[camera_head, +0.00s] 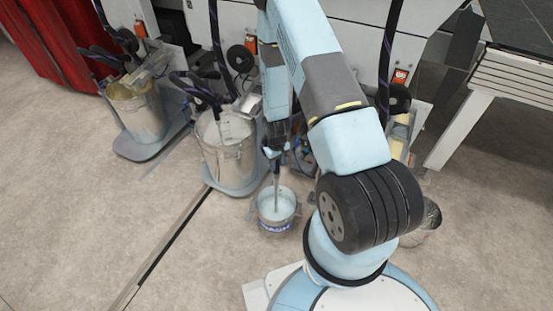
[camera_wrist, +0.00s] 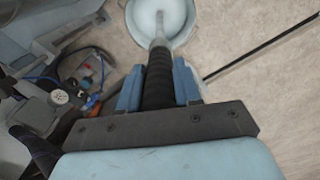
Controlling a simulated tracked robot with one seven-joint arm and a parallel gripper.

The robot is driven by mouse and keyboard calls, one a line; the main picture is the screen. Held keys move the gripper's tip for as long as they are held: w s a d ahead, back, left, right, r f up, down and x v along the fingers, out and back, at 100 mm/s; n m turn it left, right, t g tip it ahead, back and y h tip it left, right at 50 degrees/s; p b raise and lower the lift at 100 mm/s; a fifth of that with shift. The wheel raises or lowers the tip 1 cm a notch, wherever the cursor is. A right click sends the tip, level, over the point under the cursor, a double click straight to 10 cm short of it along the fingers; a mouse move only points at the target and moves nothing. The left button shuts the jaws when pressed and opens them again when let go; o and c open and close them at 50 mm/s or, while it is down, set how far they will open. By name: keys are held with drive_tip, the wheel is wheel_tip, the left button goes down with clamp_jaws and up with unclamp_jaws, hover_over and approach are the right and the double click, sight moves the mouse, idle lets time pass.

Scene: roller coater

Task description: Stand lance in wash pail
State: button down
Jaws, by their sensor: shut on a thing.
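My gripper (camera_head: 272,151) is above the small wash pail and shut on the lance. In the wrist view my gripper's two blue fingers (camera_wrist: 159,87) close on the lance's black ribbed grip. The lance (camera_head: 276,186) hangs roughly upright, its grey tube pointing down into the pail's mouth. In the wrist view the lance (camera_wrist: 159,50) runs from the fingers to the pail. The wash pail (camera_head: 276,226) is small and metal, with pale liquid and a dark label, and stands on the floor. Its rim also shows in the wrist view (camera_wrist: 133,32). The lance's tip is hidden, so I cannot tell whether it touches the bottom.
A larger metal bucket (camera_head: 231,165) on a grey stand is left of the pail, with another bucket (camera_head: 138,115) farther left. Hoses and machine panels stand behind. A dark floor strip (camera_head: 175,240) crosses the floor. Open floor (camera_head: 75,215) lies at the left.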

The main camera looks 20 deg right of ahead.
sight(276, 179)
drive_tip(key=shift+f, duration=5.55)
drive_tip(key=c, duration=0.7)
unclamp_jaws()
wheel_tip(276, 179, up, 14)
drive_tip(key=shift+f, duration=0.15)
